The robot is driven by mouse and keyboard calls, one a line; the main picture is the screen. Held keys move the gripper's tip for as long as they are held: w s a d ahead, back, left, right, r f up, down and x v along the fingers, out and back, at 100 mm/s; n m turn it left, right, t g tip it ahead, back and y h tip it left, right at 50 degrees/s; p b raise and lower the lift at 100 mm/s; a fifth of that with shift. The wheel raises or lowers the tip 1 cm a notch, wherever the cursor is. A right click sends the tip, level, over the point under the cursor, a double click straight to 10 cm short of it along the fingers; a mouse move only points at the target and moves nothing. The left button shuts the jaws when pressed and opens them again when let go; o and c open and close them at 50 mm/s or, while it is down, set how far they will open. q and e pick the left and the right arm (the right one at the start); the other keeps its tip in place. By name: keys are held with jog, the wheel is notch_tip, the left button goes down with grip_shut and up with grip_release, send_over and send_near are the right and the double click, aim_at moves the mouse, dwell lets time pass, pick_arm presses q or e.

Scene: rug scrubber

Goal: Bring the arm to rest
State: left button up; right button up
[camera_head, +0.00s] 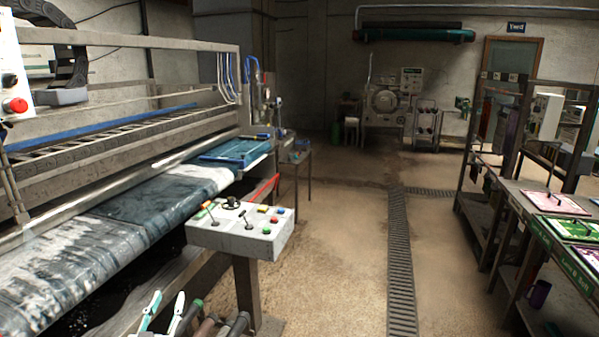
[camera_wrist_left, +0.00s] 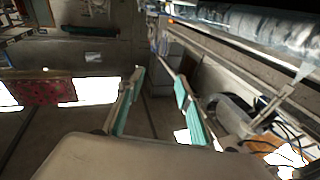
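My left gripper (camera_head: 168,297) shows at the bottom edge of the head view, left of centre, below the control box. Its two fingers with teal pads point up and stand apart. In the left wrist view the same gripper (camera_wrist_left: 159,77) is open, with nothing between its fingers. Most of the left arm is out of the picture. My right gripper is in neither view.
A control box (camera_head: 240,232) with levers and buttons stands close beyond the gripper. The scrubber's wet rug bed (camera_head: 110,222) runs along the left. A rack with coloured trays (camera_head: 555,203) stands right. The floor (camera_head: 345,255) between is clear, with a drain grate (camera_head: 401,265).

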pick_arm(q)
jog(key=s+d+f+m+g+h, duration=0.1)
jog(key=s+d+f+g, duration=0.2)
jog(key=s+f, duration=0.4)
jog(key=s+d+f+m+g+h, duration=0.1)
jog(key=s+d+f+g, duration=0.2)
jog(key=s, duration=1.1)
jog(key=s+d+f+m+g+h, duration=0.1)
jog(key=s+d+f+m+g, duration=0.1)
jog(key=s+d+f, duration=0.4)
jog(key=s+f, duration=0.5)
jog(key=f, duration=0.2)
jog(key=shift+s+d+f+g, duration=0.15)
jog(key=shift+s+f+g, duration=0.1)
jog(key=shift+g, duration=0.15)
jog(key=shift+c, duration=1.2)
